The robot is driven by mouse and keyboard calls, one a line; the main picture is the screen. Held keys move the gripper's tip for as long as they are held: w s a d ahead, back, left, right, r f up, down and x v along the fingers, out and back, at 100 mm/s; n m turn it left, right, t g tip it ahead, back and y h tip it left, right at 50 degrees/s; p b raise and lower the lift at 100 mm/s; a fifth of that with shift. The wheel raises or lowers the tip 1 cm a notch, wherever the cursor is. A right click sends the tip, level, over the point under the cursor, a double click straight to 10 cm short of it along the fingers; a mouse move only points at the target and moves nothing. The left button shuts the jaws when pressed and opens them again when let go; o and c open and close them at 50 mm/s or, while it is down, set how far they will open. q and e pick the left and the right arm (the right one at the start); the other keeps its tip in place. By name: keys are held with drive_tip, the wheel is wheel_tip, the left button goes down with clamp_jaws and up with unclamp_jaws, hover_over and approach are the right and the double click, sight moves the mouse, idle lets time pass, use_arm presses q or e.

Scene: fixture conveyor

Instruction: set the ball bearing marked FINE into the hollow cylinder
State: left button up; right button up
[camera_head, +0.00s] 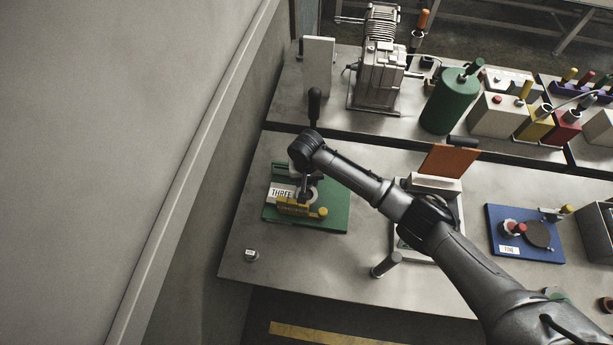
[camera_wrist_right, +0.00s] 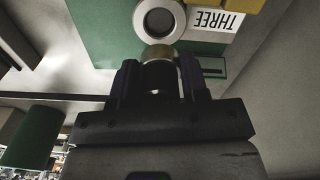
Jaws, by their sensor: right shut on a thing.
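My right gripper (camera_wrist_right: 158,80) is shut on a small round thing (camera_wrist_right: 158,52) with a tan top, which looks like the ball bearing; no mark on it can be read. In the wrist view it is just beside the light grey ring of the hollow cylinder (camera_wrist_right: 160,18), overlapping its near edge; whether they touch I cannot tell. The cylinder stands on a green plate (camera_wrist_right: 105,30) beside a THREE label (camera_wrist_right: 216,20). In the head view my right gripper (camera_head: 305,192) is over that green plate (camera_head: 335,208), mostly hidden by its wrist. My left gripper is out of view.
A small grey piece with a white tag (camera_head: 250,255) sits near the table's front left edge. A blue plate (camera_head: 553,250) with a round fixture is at the right. A framed fixture with an orange panel (camera_head: 449,161) stands under my arm. A green cylinder (camera_head: 449,103) stands behind.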

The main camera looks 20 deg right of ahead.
sight(307, 191)
wheel_tip(307, 191, down, 3)
drive_tip(key=shift+s+f+b, duration=0.1)
drive_tip(key=shift+b, duration=0.4)
drive_tip(key=shift+f+b, duration=0.6)
drive_tip(key=shift+f, duration=0.95)
drive_tip(key=shift+f, duration=0.7)
drive_tip(key=shift+r, duration=0.1)
drive_tip(key=shift+r+p, duration=0.45)
drive_tip(key=shift+p, duration=0.2)
